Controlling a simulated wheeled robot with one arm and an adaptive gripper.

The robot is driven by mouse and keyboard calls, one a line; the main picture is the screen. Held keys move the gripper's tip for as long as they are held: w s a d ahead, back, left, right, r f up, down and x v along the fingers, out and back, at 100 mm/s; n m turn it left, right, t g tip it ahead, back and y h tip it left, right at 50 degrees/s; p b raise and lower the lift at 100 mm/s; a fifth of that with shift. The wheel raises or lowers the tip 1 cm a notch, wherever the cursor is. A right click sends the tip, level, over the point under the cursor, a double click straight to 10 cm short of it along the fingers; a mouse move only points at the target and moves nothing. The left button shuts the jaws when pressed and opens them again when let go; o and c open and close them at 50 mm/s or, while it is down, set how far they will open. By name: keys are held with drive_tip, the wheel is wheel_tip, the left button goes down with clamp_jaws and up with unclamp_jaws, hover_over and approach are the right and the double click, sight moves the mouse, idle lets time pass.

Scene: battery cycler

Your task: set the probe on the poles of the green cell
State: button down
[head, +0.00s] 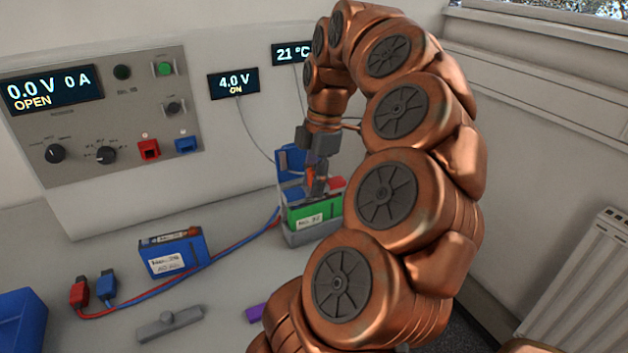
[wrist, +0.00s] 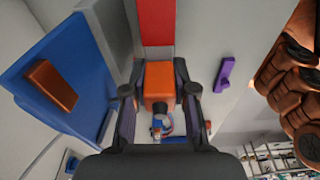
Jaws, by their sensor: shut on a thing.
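The green cell (head: 306,216), labelled No. 32, stands in a grey holder (head: 312,238) with a blue upright part behind it. My gripper (head: 318,182) is directly over the cell's top, pointing down. It is shut on the orange probe (head: 309,177), which also shows between the two fingers in the wrist view (wrist: 158,78). The probe's lower end is at the cell's top; the contact with the poles is hidden. A small display (head: 234,85) with a thin cable running down toward the holder reads 4.0 V, ON.
A blue cell (head: 172,255) stands to the left, with red and blue leads passing it toward the holder. The cycler panel (head: 100,120) reads 0.0 V, 0 A, OPEN. A grey handled piece (head: 170,325), a purple piece (head: 255,312) and a blue bin (head: 22,322) are in front.

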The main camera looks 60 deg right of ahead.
drive_tip(key=shift+r, duration=0.1)
drive_tip(key=shift+r+p, duration=2)
drive_tip(key=shift+r, duration=1.4)
